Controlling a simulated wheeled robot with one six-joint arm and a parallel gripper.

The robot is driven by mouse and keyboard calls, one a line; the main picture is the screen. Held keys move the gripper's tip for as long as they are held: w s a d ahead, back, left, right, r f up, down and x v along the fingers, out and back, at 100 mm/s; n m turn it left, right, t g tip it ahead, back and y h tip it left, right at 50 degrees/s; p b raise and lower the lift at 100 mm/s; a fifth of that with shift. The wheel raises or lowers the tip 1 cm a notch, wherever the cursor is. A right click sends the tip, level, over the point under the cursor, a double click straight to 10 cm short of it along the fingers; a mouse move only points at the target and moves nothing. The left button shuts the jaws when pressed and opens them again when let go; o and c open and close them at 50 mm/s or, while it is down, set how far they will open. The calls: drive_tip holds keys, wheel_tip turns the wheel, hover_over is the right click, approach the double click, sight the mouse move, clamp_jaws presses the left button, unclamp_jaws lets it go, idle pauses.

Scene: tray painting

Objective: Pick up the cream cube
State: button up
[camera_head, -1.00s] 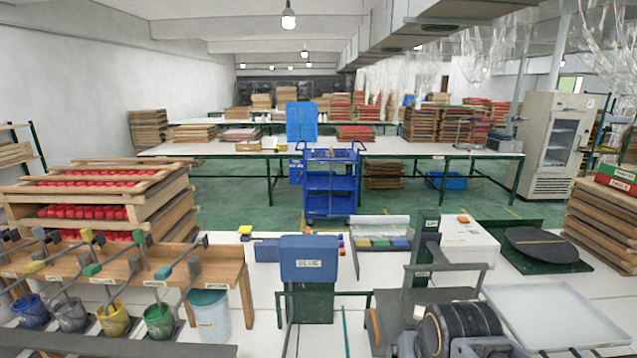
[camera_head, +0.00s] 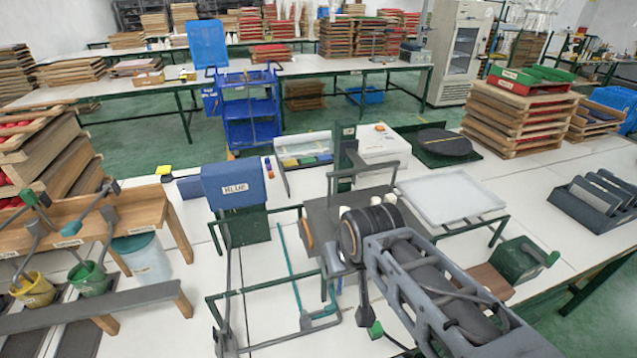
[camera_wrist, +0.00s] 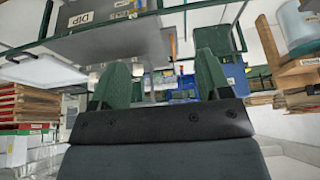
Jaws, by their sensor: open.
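In the head view my arm comes in from the lower right over the white table, and the gripper end is hard to make out there.
A blue box labelled BLUE (camera_head: 234,188) stands on a green frame left of my arm. A pale tray (camera_head: 450,199) sits on a stand at the right.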

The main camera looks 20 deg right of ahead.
drive_tip(key=shift+g, duration=0.3)
drive_tip(key=x, duration=0.1)
drive_tip(key=b+x, duration=0.1)
drive_tip(key=x, duration=0.1)
drive_tip(key=b+x, duration=0.1)
drive_tip(key=shift+s+d+f, duration=0.15)
drive_tip(key=shift+d+f, duration=0.15)
drive_tip(key=shift+d, duration=0.05)
drive_tip(key=shift+c, duration=0.7)
drive_tip(key=m+h+b, duration=0.2)
drive_tip(key=m+b, duration=0.2)
drive_tip(key=b, duration=0.7)
approach(345, 210)
drive_tip(key=shift+m, duration=0.3)
drive_tip(key=x, duration=0.5)
drive_tip(key=shift+a, duration=0.1)
drive_tip(key=shift+x, duration=2.75)
drive_tip(key=shift+c, duration=0.3)
